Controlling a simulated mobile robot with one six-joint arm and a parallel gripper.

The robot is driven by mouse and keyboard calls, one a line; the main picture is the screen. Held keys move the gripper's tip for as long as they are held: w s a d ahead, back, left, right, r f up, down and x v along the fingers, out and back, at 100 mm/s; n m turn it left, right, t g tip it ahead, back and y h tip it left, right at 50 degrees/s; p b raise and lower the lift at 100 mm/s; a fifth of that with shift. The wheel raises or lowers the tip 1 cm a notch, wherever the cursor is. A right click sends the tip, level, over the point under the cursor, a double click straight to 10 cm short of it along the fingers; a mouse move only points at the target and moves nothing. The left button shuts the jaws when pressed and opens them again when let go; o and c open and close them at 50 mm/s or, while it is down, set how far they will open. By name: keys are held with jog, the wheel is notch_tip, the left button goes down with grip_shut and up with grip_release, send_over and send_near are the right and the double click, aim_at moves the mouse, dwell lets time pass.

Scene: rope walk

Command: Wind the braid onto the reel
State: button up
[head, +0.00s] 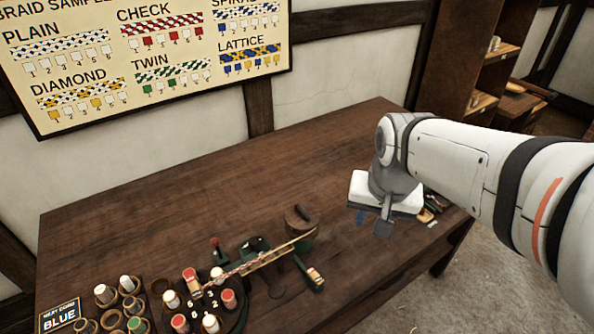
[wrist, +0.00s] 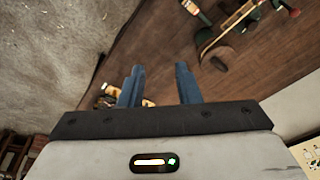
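My gripper (head: 372,226) hangs over the right part of the table, to the right of the braiding gear. In the wrist view its two blue fingers (wrist: 159,76) stand apart with nothing between them. A thin red and white braid (head: 250,265) runs from the round bobbin stand (head: 196,302) up to the right along a pale wooden strip. A brown round wooden piece (head: 299,218), possibly the reel, stands by the strip's far end; it seems to show in the wrist view (wrist: 221,58) too. I cannot tell whether the braid is attached to it.
Several bobbins in cups (head: 120,300) and a sign reading BLUE (head: 61,317) are at the front left. Small items (head: 428,214) lie near the right edge. The table's back (head: 190,190) is clear.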

aim_at(303, 210)
jog(key=o, duration=0.6)
jog(key=w+a+f+m+g, duration=0.1)
jog(key=w+a+f+m, duration=0.2)
jog(key=w+a, duration=0.3)
jog(key=w+m+p, duration=0.1)
jog(key=w, duration=0.4)
jog(key=shift+w+a+m+g, duration=0.2)
jog(key=shift+m+g, duration=0.1)
jog(key=o, duration=0.4)
jog(key=w+a+f+m, duration=0.2)
jog(key=w+a, duration=0.1)
jog(key=w+a+f+m+g, duration=0.1)
jog(key=w+a+f, duration=0.2)
jog(key=shift+w+a+f+m, duration=0.15)
jog(key=shift+w+f+m, duration=0.15)
jog(key=shift+f+m, duration=0.1)
jog(key=shift+f+p, duration=0.9)
jog(key=shift+f, duration=3)
jog(key=shift+c, duration=0.4)
jog(key=c, duration=0.9)
